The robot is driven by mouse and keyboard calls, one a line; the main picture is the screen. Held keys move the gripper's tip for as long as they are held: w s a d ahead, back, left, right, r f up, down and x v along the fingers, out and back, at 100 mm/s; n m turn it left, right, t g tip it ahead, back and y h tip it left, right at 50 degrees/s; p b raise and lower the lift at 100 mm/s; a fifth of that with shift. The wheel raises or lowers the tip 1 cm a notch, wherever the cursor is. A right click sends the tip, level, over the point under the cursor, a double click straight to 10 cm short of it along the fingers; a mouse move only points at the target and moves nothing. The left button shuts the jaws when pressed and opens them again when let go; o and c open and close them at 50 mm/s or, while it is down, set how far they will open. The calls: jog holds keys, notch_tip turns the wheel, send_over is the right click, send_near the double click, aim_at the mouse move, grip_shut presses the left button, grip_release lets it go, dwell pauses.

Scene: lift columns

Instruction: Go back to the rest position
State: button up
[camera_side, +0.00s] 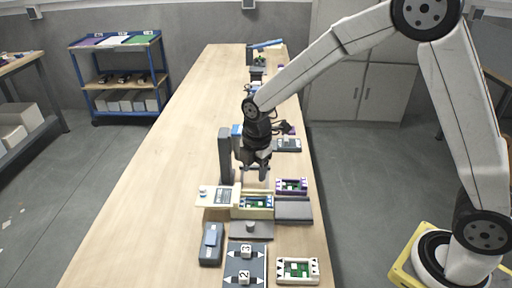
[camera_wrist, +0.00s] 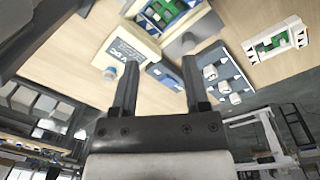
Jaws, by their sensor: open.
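My gripper (camera_side: 255,172) hangs from my arm above the wooden table, over a cream tray with a green board (camera_side: 257,204). In the wrist view my gripper (camera_wrist: 158,92) has its two dark fingers wide apart with nothing between them. The cream tray also shows at the top of the wrist view (camera_wrist: 143,24). The fingers look clear of the things below, though the exact height is hard to tell.
A dark upright column (camera_side: 226,155) stands just left of my gripper. A purple tray (camera_side: 291,186), a grey block (camera_side: 293,211), a numbered panel (camera_side: 259,264) and a white tray (camera_side: 298,270) lie nearby. The table's left side (camera_side: 150,180) is bare.

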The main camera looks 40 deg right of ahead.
jog(key=s+d+m+t, duration=0.1)
jog(key=s+d+m, duration=0.2)
jog(key=s+m, duration=0.5)
jog(key=s+d+m, duration=0.4)
jog(key=s+m, duration=0.4)
jog(key=m, duration=0.3)
jog(key=shift+r+t, duration=0.4)
